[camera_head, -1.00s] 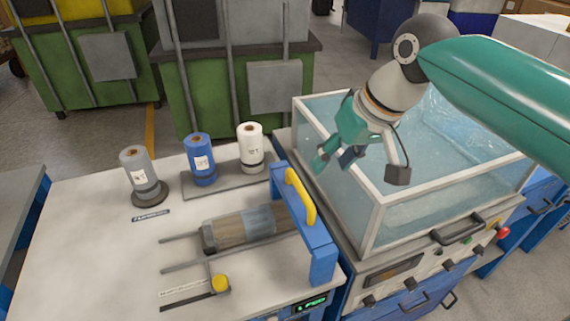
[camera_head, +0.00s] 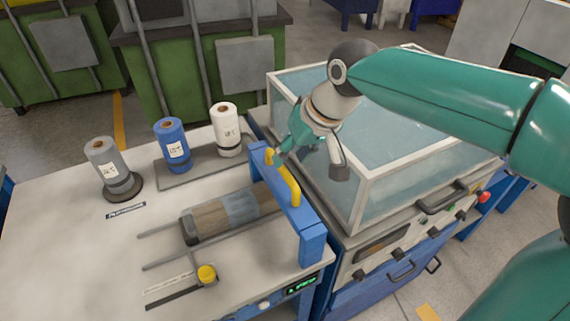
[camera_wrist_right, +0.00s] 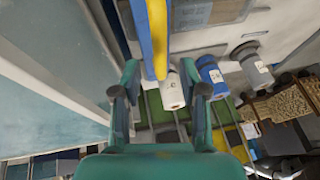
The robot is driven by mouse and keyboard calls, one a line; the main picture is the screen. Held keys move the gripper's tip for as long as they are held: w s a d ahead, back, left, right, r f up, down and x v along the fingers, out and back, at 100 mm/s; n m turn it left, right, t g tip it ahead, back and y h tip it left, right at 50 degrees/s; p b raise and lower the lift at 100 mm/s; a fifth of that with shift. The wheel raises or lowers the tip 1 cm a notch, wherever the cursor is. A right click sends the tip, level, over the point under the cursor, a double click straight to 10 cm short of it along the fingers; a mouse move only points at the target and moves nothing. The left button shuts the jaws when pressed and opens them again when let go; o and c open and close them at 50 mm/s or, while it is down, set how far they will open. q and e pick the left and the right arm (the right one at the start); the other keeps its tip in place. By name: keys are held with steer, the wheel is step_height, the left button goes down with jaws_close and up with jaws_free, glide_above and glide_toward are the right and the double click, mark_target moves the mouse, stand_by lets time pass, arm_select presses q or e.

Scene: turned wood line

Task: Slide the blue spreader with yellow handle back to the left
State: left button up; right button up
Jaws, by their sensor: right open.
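The blue spreader (camera_head: 311,243) stands upright at the right end of the rails on the white table, with a yellow handle (camera_head: 290,186) on its upper part. In the right wrist view, the yellow handle (camera_wrist_right: 158,40) and blue bar (camera_wrist_right: 142,25) come in from the top, ahead of the gap between my fingers. My right gripper (camera_head: 308,160) is open and empty, close to the handle's far end. One fingertip overlaps the handle's far end in the head view; I cannot tell whether they touch. My left gripper is not in view.
A wood roller (camera_head: 212,218) with a grey band lies between the rails left of the spreader. Grey (camera_head: 105,160), blue (camera_head: 172,142) and white (camera_head: 226,125) spools stand behind. A glass-walled water tank (camera_head: 372,190) is directly right. A yellow knob (camera_head: 207,273) sits in front.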

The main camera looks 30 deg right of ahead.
mark_target(283, 167)
steer(key=shift+x, duration=2.15)
jaws_close()
